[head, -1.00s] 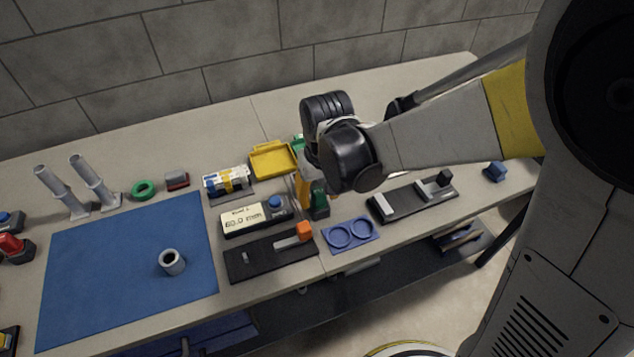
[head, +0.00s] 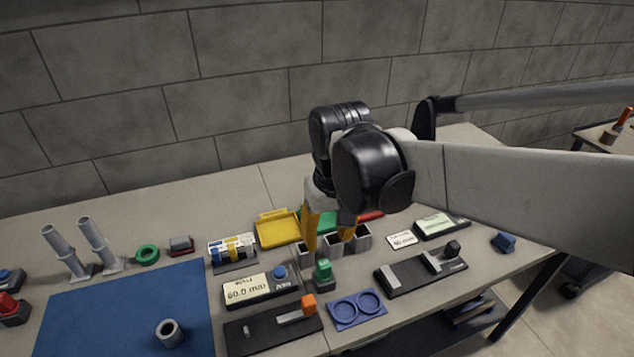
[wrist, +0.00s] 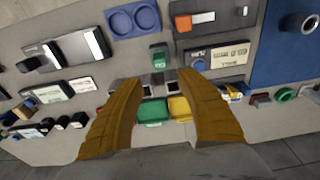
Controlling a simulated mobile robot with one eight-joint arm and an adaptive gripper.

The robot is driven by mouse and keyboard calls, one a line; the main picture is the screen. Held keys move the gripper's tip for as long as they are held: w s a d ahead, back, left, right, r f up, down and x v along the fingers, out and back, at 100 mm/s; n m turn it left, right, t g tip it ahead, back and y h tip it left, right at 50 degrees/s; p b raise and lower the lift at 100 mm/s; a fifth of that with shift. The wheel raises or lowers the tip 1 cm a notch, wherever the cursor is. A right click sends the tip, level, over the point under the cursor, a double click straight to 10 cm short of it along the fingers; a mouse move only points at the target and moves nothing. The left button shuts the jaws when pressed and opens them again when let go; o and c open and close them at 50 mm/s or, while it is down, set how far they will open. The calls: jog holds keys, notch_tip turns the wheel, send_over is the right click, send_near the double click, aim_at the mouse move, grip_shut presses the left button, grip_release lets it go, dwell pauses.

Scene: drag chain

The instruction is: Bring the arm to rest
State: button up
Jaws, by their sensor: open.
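My gripper (head: 328,232) hangs above the workbench, fingers pointing down, over a row of small grey open bins (head: 340,241). Its two orange-yellow fingers stand apart with nothing between them. In the wrist view my gripper (wrist: 159,100) also shows open and empty, with the bins (wrist: 157,84), a green tray (wrist: 152,112) and a yellow tray (wrist: 179,107) beyond the fingers. In the head view my black wrist and pale forearm cover part of the bench behind them.
A blue mat (head: 120,310) with a grey tube (head: 169,332) lies at the left. A 60.0 mm display box (head: 255,289), a blue two-ring holder (head: 357,309) and a black slide fixture (head: 422,271) stand near the front. A stone wall (head: 250,80) rises behind.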

jog(key=s+d+r+m+t, duration=0.1)
jog(key=s+d+m+t, duration=0.2)
jog(key=s+d, duration=0.6)
jog(key=d+t, duration=0.2)
jog(key=d, duration=0.2)
jog(key=shift+s+r+t, duration=0.2)
jog(key=shift+s+t, duration=0.05)
jog(key=shift+t, duration=0.15)
